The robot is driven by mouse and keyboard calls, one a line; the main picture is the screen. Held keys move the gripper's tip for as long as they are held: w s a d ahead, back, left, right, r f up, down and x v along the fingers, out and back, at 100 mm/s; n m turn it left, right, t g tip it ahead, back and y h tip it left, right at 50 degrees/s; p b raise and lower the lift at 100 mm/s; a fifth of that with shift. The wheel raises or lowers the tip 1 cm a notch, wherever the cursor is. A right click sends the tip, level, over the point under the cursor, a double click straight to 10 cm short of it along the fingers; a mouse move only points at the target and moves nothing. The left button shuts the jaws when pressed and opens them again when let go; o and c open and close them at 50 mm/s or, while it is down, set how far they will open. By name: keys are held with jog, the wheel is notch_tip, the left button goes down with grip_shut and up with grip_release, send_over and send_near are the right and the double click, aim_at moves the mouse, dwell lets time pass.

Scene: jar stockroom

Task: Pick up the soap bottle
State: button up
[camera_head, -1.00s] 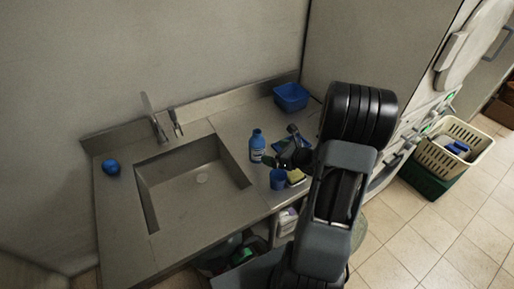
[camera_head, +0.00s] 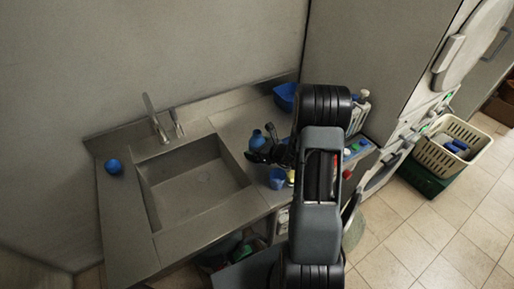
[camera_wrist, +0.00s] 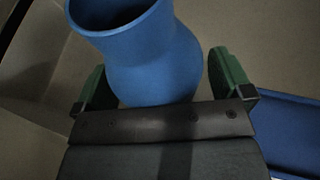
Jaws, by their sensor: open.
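The soap bottle (camera_head: 257,138) is blue and stands upright on the counter to the right of the sink. My gripper (camera_head: 262,154) is at the bottle in the head view and hides its lower part. In the wrist view, a blue rounded body with a rimmed top (camera_wrist: 155,60), which looks like the bottle, lies between the green fingertips of my gripper (camera_wrist: 163,85). The jaws are open, with one finger on each side of it. A gap shows on the right side; on the left I cannot tell whether the finger touches.
A blue cup (camera_head: 277,179) stands close in front of the bottle. A blue basket (camera_head: 284,92) is behind, partly hidden by my arm. A sink (camera_head: 195,185) with a tap lies to the left, and a blue ball (camera_head: 113,166) beyond it. A cream laundry basket (camera_head: 447,158) is at right.

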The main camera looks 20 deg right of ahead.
jog(key=c, duration=1.1)
jog(key=shift+r, duration=0.1)
